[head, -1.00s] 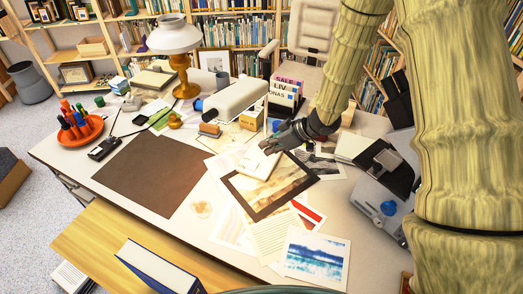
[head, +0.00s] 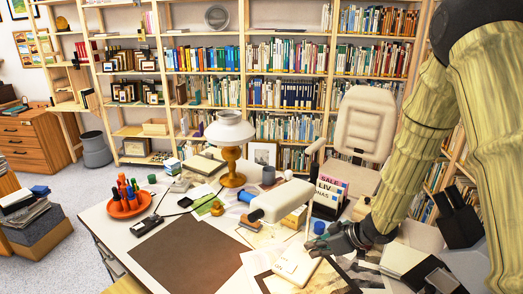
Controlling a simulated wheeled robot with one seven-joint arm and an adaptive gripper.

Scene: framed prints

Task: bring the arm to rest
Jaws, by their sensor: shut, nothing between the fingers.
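My arm reaches in from the right over the desk (head: 115,225). My gripper (head: 316,244) is at its end, low over the right part of the desk, with its dark fingers pointing left. It is shut and empty. A white pad (head: 294,266) lies just below and left of the fingertips; I cannot tell whether they touch it. A dark-framed print (head: 262,284) lies under the pad, partly cut off by the lower edge of the view.
A white lamp (head: 231,130) with an orange base, a white cylindrical device (head: 280,201) and a card box (head: 328,196) stand behind the gripper. A beige chair (head: 364,125) is beyond the desk. An orange pen tray (head: 129,203) and a dark mat (head: 188,254) are to the left.

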